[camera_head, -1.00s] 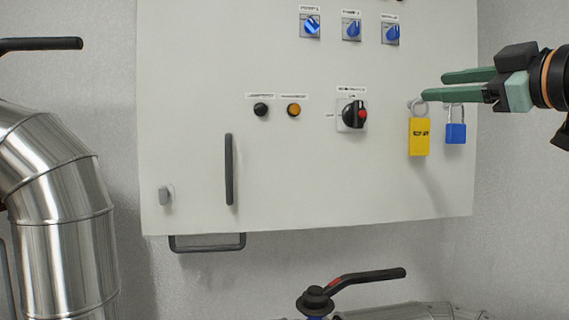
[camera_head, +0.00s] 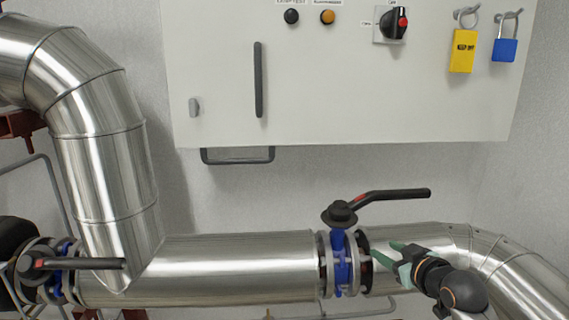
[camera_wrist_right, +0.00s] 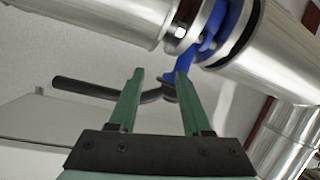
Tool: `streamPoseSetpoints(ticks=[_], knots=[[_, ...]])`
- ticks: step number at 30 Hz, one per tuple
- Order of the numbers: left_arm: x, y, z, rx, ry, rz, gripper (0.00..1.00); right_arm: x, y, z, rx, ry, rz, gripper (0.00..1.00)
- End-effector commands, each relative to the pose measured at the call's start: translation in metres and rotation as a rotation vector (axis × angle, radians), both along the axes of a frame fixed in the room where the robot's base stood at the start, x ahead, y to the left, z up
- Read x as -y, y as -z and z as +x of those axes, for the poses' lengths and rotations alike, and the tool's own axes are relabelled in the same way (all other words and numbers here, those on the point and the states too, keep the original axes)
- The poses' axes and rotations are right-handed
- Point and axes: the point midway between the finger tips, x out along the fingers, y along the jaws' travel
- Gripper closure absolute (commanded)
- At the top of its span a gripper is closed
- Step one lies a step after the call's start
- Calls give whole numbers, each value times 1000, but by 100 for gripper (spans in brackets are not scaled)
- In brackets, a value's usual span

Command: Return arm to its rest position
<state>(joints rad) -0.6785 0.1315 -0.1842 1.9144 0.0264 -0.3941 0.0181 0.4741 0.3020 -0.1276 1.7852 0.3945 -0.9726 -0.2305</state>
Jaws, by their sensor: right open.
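My right gripper (camera_head: 396,257) has green fingers and a dark arm, and shows at the lower right of the head view, in front of the horizontal steel pipe and just right of the blue valve (camera_head: 341,262). In the right wrist view its two fingers (camera_wrist_right: 159,88) stand apart with nothing held between them. The valve's black handle (camera_head: 392,195) lies above the gripper in the head view; in the wrist view the handle (camera_wrist_right: 95,89) shows beyond the fingertips. Whether the gripper touches the pipe or valve cannot be told. My left gripper is not in view.
A pale cabinet (camera_head: 330,110) hangs on the wall, with a yellow tag (camera_head: 462,51) and a blue padlock (camera_head: 504,49) on hooks. Steel pipes (camera_head: 215,268) run along the bottom and up the left. A second valve handle (camera_head: 80,263) is at lower left. Bare wall lies below the cabinet.

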Motion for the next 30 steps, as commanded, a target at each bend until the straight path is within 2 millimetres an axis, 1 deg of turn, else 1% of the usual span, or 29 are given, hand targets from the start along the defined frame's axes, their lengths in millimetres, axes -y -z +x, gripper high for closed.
streamPoseSetpoints(ticks=[1, 2, 3, 5, 6, 8, 9, 11, 12, 14, 15, 17, 18, 20, 21, 23, 24, 27, 30], knots=[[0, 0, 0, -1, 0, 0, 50, -4, 29, -10, -32, 4, 11, 51], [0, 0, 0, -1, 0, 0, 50, -6, 44, -15, -47, 8, 16, 51], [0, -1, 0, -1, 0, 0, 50, -8, 63, -23, -66, 13, 23, 51], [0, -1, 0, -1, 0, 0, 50, -12, 91, -37, -92, 21, 34, 51], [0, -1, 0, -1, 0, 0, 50, -14, 109, -47, -111, 26, 42, 51], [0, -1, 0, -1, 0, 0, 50, -18, 135, -63, -138, 33, 52, 51], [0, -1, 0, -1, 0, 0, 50, -20, 152, -74, -155, 39, 59, 51], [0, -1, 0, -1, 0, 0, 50, -24, 176, -93, -182, 46, 70, 51], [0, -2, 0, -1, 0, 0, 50, -26, 191, -106, -200, 52, 77, 51], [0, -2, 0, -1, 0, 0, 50, -30, 212, -127, -226, 59, 87, 51], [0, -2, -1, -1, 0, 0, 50, -32, 226, -141, -244, 64, 93, 51], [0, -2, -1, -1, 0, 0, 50, -35, 246, -164, -271, 72, 104, 51], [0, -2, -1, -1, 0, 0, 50, -38, 258, -179, -288, 77, 111, 51], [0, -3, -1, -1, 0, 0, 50, -41, 274, -203, -314, 85, 120, 51], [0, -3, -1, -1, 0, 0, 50, -44, 285, -220, -333, 90, 128, 51], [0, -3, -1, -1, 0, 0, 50, -48, 298, -245, -358, 97, 136, 51], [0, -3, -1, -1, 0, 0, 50, -50, 306, -260, -373, 102, 143, 51], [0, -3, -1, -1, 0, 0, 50, -54, 320, -295, -406, 113, 156, 51], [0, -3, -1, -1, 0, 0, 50, -58, 328, -320, -429, 121, 166, 51]])
